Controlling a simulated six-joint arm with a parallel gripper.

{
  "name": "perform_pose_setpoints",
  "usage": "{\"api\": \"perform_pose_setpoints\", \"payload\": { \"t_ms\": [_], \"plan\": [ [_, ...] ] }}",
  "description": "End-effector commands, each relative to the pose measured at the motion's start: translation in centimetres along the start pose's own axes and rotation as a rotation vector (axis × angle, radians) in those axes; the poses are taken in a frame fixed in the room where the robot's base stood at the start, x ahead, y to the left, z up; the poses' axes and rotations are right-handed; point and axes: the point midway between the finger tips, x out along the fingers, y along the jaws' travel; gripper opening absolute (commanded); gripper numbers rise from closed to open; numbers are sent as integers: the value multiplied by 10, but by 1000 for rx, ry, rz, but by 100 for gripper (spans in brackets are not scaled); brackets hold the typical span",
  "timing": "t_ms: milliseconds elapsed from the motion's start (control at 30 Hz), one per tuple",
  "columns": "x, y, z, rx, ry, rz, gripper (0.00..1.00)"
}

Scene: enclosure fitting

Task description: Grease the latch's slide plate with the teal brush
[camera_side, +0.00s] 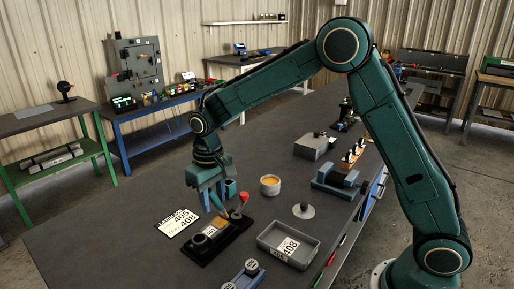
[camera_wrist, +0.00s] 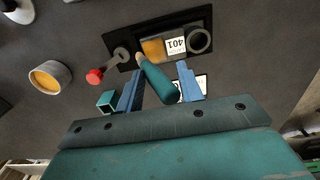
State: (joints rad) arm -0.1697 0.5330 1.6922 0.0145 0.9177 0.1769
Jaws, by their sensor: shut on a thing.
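My gripper (camera_side: 212,204) is shut on the teal brush, above the latch. In the wrist view the brush (camera_wrist: 155,82) is tilted between the blue fingers of my gripper (camera_wrist: 159,73). Its pale tip is at the near edge of the latch (camera_wrist: 119,23); I cannot tell whether it touches. The latch has a black base, a 401 label, a dark ring and a red-knobbed lever (camera_wrist: 95,76). An orange-yellow patch (camera_wrist: 153,48) covers the slide plate beside the label. The latch also shows in the side view (camera_side: 232,245). A grey pot of orange grease (camera_side: 270,185) stands behind it.
A small teal open holder (camera_wrist: 107,103) stands near my gripper. A grey tray with a 408 card (camera_side: 267,236) lies right of the latch, and a card reading 405 and 408 (camera_side: 172,229) lies left. A grey disc with a knob (camera_side: 303,211) is nearby.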

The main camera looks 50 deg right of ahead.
Motion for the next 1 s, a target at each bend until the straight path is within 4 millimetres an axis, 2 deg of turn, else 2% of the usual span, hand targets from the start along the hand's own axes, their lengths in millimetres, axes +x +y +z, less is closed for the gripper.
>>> {"api": "perform_pose_setpoints", "payload": {
  "t_ms": [33,100,167,200,800,1000],
  "plan": [
    [0,-14,1,-29,0,-13,0],
    [0,-20,1,-27,1,-13,0],
    [-8,-18,0,-26,4,-14,0],
    [0,-19,0,-27,2,-13,0],
    [-56,-14,0,-18,2,-10,0],
    [-65,-14,0,-18,1,-9,0]
  ]
}}
